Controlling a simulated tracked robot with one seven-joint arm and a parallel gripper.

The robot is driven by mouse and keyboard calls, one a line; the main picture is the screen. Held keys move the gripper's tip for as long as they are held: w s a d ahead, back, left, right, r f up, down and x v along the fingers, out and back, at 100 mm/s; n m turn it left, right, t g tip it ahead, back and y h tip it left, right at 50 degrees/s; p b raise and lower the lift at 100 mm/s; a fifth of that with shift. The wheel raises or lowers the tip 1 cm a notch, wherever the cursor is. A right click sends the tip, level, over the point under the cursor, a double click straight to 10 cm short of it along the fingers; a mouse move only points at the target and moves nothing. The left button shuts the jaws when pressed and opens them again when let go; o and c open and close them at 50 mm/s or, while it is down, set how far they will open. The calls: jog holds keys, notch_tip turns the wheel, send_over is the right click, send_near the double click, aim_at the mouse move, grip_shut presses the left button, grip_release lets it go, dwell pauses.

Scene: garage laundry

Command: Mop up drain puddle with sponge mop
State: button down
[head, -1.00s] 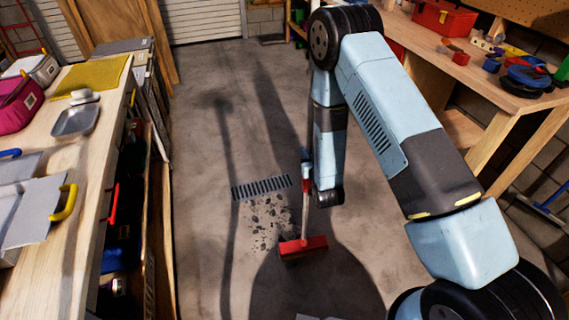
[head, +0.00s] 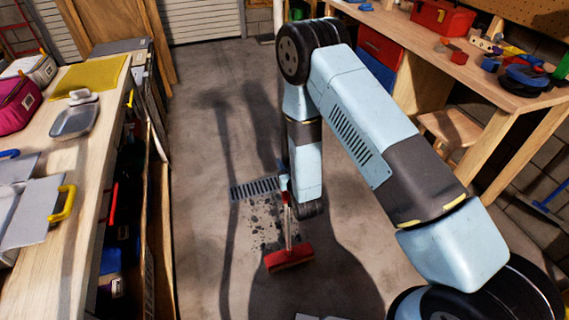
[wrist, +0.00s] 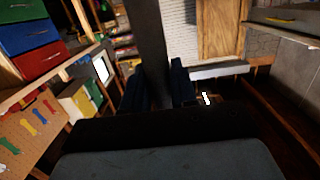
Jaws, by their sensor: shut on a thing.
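The sponge mop has a red head (head: 289,258) that stands on the concrete floor in the head view. Its pale and red handle (head: 287,215) rises from the head toward my gripper. The dark, patchy puddle (head: 258,222) lies just below the drain grate (head: 254,188), and the mop head is at its lower right side. My gripper is beside the handle, largely hidden behind my arm in the head view. In the wrist view my gripper's dark fingers (wrist: 158,88) are shut on a dark upright shaft (wrist: 147,40), which I take as the mop handle.
A wooden bench with a grey tray (head: 75,121) and a yellow cloth (head: 90,75) runs along the left. A workbench with a red toolbox (head: 441,17) and a stool (head: 452,128) stand at the right.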

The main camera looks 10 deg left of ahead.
jog(key=shift+f, duration=2.9)
jog(key=shift+w, duration=0.1)
jog(key=r+x, duration=0.2)
jog(key=x, duration=1.6)
jog(key=r+x, duration=0.1)
jog(key=x, duration=1.6)
jog(key=shift+w+a, duration=0.35)
jog(key=shift+a, duration=0.25)
jog(key=shift+s+r, duration=0.1)
jog(key=shift+r, duration=0.05)
jog(key=shift+v, duration=0.95)
jog(key=shift+r, duration=0.15)
